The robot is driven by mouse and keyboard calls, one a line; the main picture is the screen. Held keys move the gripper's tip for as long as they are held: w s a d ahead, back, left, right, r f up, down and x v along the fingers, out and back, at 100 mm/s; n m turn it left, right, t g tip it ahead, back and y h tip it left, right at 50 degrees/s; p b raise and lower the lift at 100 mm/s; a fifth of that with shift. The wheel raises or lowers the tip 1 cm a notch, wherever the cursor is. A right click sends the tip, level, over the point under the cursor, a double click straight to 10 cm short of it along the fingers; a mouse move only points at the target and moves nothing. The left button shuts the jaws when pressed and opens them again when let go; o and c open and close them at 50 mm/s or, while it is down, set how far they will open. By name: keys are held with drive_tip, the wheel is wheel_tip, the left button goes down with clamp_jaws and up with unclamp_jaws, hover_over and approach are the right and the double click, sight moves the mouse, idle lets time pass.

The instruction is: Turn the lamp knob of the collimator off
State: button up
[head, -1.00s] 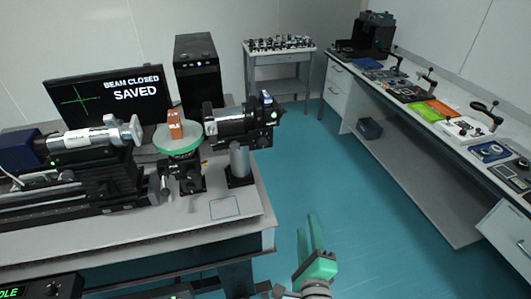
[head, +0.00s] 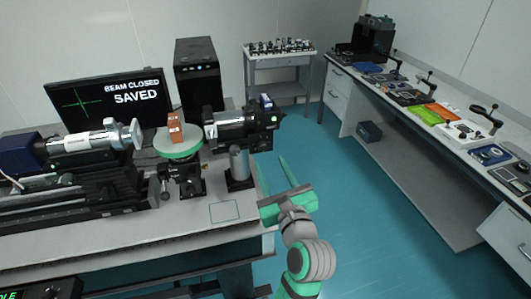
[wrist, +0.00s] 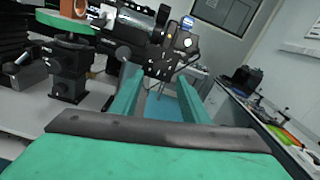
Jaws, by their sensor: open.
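A black cylindrical instrument (head: 232,129), which looks like the collimator, sits on a silver post at the right end of the optical table. In the wrist view the same instrument (wrist: 133,24) is at the top, with small round knobs and a blue-labelled part (wrist: 188,22) at its right end. I cannot tell which knob is the lamp knob or how it is turned. My gripper (head: 272,169) is open and empty, beyond the table's right edge and nearer to me than the instrument. In the wrist view its green fingers (wrist: 161,82) point toward the instrument's right end, apart from it.
A green-rimmed round stage (head: 178,148) with an orange block stands left of the instrument. A white-tubed instrument (head: 88,140) is farther left. The monitor (head: 105,97) reads "BEAM CLOSED SAVED".

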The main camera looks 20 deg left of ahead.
sight(263, 148)
drive_tip(key=x, duration=0.7)
drive_tip(key=c, duration=1.1)
